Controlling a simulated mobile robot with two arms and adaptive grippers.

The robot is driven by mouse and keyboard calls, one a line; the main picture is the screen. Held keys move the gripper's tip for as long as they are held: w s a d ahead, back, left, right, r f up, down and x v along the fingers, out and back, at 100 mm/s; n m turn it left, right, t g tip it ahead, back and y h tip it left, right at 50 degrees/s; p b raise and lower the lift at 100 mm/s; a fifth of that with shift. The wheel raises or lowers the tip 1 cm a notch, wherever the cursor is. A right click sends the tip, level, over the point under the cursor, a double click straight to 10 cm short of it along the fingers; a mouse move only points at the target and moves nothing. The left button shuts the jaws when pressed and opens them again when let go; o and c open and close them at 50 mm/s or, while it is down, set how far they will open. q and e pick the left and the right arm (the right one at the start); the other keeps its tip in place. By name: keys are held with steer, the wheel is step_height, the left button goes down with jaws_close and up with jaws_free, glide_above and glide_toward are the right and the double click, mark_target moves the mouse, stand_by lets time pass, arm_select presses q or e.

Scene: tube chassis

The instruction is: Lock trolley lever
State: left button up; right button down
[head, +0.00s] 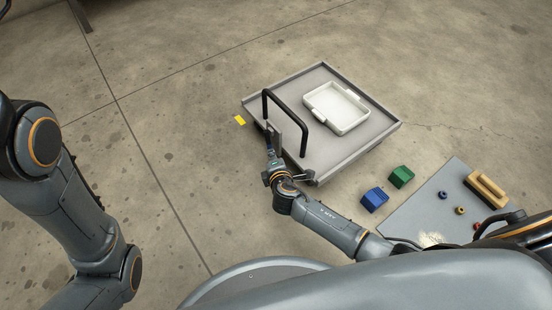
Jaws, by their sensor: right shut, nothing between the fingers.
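A low grey trolley (365,157) stands on the floor right of centre, with a black handle hoop (287,103) at its near left side. My right arm reaches up to that side, and its gripper (270,154) is shut at the handle's foot with nothing in it. A small blue part and an upright grey plate show right by the fingertips; I cannot clearly make out the lever or whether the fingers touch it. My left arm is at the left edge; its gripper is out of view.
A white tray (338,125) lies on the trolley. Floor left of the trolley is clear.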

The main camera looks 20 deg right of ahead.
steer(key=shift+w+a+f, duration=0.25)
steer(key=shift+w+f, duration=0.2)
steer(key=shift+w, duration=0.15)
steer(key=shift+w, duration=0.1)
stand_by(0.4)
